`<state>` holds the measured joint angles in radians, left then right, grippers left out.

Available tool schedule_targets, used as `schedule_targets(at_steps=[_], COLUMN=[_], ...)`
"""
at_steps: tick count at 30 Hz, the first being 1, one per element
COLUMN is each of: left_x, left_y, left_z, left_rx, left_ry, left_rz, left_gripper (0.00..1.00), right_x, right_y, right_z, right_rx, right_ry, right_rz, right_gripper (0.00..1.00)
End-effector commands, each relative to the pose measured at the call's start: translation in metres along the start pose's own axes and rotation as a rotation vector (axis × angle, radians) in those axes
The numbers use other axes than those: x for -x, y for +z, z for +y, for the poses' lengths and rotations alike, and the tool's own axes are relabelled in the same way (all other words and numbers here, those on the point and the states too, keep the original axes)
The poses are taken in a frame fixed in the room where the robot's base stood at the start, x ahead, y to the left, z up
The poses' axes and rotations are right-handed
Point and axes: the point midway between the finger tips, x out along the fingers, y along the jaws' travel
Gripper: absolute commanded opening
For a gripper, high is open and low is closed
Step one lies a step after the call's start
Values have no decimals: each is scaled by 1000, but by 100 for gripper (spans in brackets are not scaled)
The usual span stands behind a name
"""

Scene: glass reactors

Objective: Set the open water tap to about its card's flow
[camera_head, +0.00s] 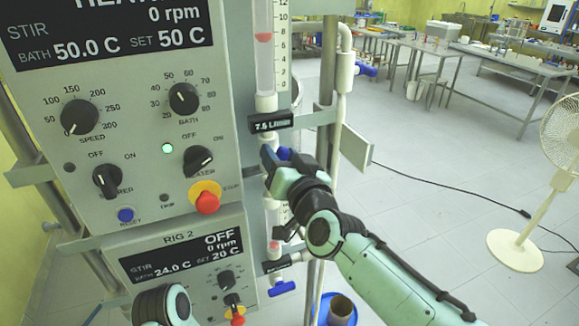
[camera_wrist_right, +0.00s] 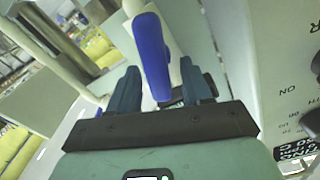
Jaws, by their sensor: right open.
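The water tap's blue handle (camera_wrist_right: 152,50) stands between the two fingers of my right gripper (camera_wrist_right: 160,82) in the wrist view. The fingers are open, with a gap on each side of the handle. In the head view my right gripper (camera_head: 280,160) is at this tap, just below a small black plate (camera_head: 270,122) reading about 7.5 L/min, and hides most of the handle. Above the plate is a clear flow tube (camera_head: 264,70) with a red float (camera_head: 263,37) near or slightly below the 8 mark on its scale (camera_head: 283,45). My left gripper is out of view.
The upper control panel (camera_head: 140,120) with knobs and a red stop button (camera_head: 207,203) is close on the left. A second panel (camera_head: 190,260) and another blue tap (camera_head: 282,288) are below. A blue handle (camera_head: 366,70) sits on a pipe to the right. Open floor lies beyond.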

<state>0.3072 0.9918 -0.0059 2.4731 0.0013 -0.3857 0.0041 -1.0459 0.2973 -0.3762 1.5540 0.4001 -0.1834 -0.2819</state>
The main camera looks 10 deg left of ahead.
Motion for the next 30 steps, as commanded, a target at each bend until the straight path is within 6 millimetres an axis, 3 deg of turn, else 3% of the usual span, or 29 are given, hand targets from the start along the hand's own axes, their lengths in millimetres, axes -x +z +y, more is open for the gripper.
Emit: schedule_targets(at_steps=[5,18,24,30], left_x=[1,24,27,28], left_y=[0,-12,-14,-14], left_z=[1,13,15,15], left_rx=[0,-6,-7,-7], left_ry=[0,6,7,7], left_rz=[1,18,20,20], left_gripper=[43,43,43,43], right_x=[23,108,128,132], right_y=[-1,-3,-2,0], right_z=[-1,0,0,0], right_rx=[-3,-3,-2,-1], right_ry=[-3,-1,0,1], right_rz=[1,2,2,0], right_gripper=[49,49,49,49])
